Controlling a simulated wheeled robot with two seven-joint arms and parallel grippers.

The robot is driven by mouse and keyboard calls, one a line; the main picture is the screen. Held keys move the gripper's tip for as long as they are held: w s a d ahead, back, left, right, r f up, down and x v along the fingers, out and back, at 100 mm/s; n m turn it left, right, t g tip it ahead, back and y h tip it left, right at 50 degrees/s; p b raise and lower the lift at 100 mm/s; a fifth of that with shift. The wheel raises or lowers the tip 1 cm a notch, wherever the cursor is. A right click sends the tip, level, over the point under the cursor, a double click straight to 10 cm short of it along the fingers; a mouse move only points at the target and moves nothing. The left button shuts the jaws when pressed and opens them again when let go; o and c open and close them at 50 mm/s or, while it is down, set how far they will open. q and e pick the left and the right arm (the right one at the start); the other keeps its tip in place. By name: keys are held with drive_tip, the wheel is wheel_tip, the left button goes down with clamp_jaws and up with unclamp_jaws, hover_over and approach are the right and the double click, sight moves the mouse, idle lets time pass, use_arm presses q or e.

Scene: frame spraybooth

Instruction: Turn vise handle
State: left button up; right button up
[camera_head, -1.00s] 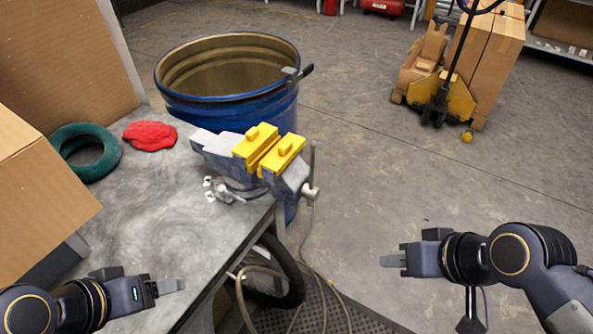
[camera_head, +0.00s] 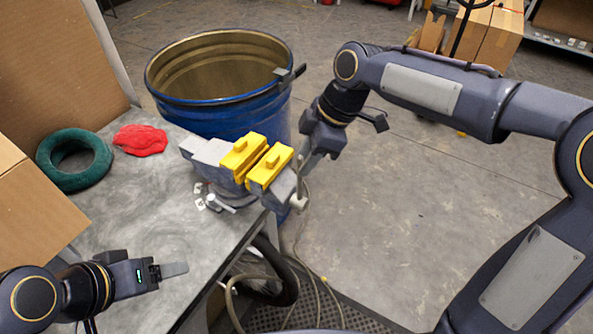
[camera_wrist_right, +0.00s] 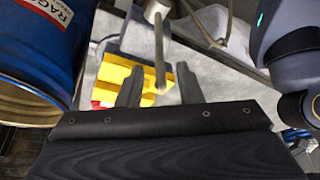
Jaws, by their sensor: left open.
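The vise with yellow jaw covers (camera_head: 255,163) sits at the corner of the grey workbench; its yellow jaws also show in the wrist view (camera_wrist_right: 112,75). The vise handle (camera_head: 299,203) is at its right end. In the wrist view the handle bar (camera_wrist_right: 158,50) runs between the two dark fingers of my right gripper (camera_wrist_right: 159,88), with a gap on each side. In the head view my right gripper (camera_head: 311,163) points down over the handle, and the bar is mostly hidden there. My left gripper (camera_head: 172,270) is open and empty over the bench's front.
A blue drum (camera_head: 220,115) stands close behind the vise and bench. A red cloth (camera_head: 140,140) and a green ring (camera_head: 75,160) lie on the bench (camera_head: 140,205). A cardboard box (camera_head: 30,215) is at left. Hoses hang below the bench edge. The floor at right is open.

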sight(299, 189)
drive_tip(key=x, duration=0.5)
drive_tip(key=shift+a+f, duration=0.1)
drive_tip(key=shift+f, duration=0.25)
clamp_jaws()
